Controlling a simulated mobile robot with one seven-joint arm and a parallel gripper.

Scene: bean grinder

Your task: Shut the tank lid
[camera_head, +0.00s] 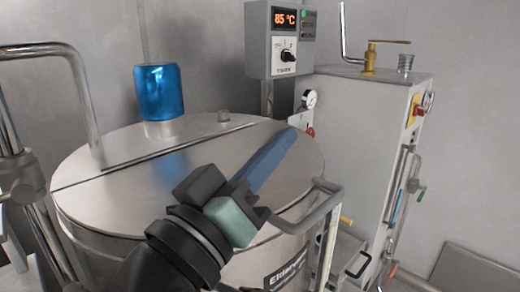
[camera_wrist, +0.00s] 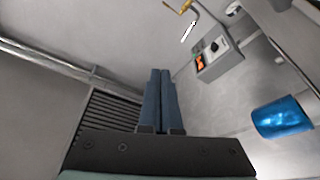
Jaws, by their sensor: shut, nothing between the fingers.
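The steel tank (camera_head: 250,268) stands in front of me. Its lid (camera_head: 140,200) lies flat across the front part of the round top, along a straight seam, and looks down on the rim. A bar handle (camera_head: 312,214) sticks out at the right front edge. My gripper (camera_head: 288,140) is over the right part of the lid, its blue fingers together and pointing to the back right. Whether they touch the lid I cannot tell. In the wrist view the fingers (camera_wrist: 161,76) are side by side with nothing between them. My arm hides part of the lid's front.
A blue motor cap (camera_head: 161,92) stands on the fixed back part of the top; it also shows in the wrist view (camera_wrist: 284,117). A control box (camera_head: 281,40) reading 85 °C is behind the tank. A grey cabinet (camera_head: 355,130) with a brass tap (camera_head: 369,62) stands right.

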